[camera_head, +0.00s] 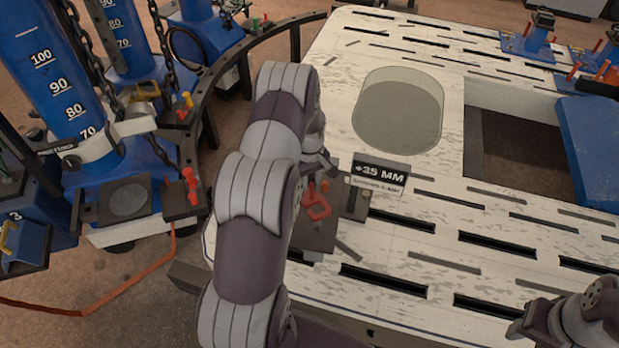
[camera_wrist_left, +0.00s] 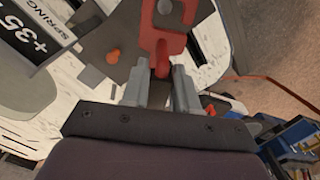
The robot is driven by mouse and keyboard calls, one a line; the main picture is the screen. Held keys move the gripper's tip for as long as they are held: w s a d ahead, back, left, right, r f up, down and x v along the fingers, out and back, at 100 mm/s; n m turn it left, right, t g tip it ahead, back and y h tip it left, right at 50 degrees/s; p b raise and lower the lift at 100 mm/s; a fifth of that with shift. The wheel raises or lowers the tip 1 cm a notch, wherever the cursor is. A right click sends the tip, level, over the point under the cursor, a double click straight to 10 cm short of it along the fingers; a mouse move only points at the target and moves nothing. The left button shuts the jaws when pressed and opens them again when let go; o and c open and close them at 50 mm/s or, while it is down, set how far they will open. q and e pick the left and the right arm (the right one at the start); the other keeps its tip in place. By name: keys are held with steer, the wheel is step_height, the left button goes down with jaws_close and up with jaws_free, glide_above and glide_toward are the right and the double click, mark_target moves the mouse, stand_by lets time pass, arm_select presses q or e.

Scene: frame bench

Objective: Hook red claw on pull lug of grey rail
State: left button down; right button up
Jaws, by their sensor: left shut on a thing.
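The red claw (camera_head: 316,205) is a red piece with an opening, at a dark grey plate on the near left part of the white bench. In the left wrist view the red claw (camera_wrist_left: 160,38) runs up from between the fingers. My left gripper (camera_wrist_left: 162,84) is shut on its near end. In the head view my left arm hides most of that gripper. I cannot tell whether the claw touches a lug; no pull lug or grey rail can be clearly made out. My right gripper (camera_head: 519,328) is only partly seen at the bottom right, away from the claw.
A "+35 MM" sign (camera_head: 379,174) stands close right of the claw. A small orange knob (camera_wrist_left: 113,56) is beside it. The slotted white bench (camera_head: 480,270) has an oval opening and a rectangular one. Blue towers with chains (camera_head: 50,70) stand at left.

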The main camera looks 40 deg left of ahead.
mark_target(310, 200)
arm_select(q)
steer(key=shift+w+f+b, duration=0.1)
steer(key=shift+f+b, duration=3)
steer(key=shift+f, duration=1.75)
steer(key=c, duration=0.8)
jaws_free()
step_height(310, 200, up, 13)
steer(key=shift+f, duration=0.1)
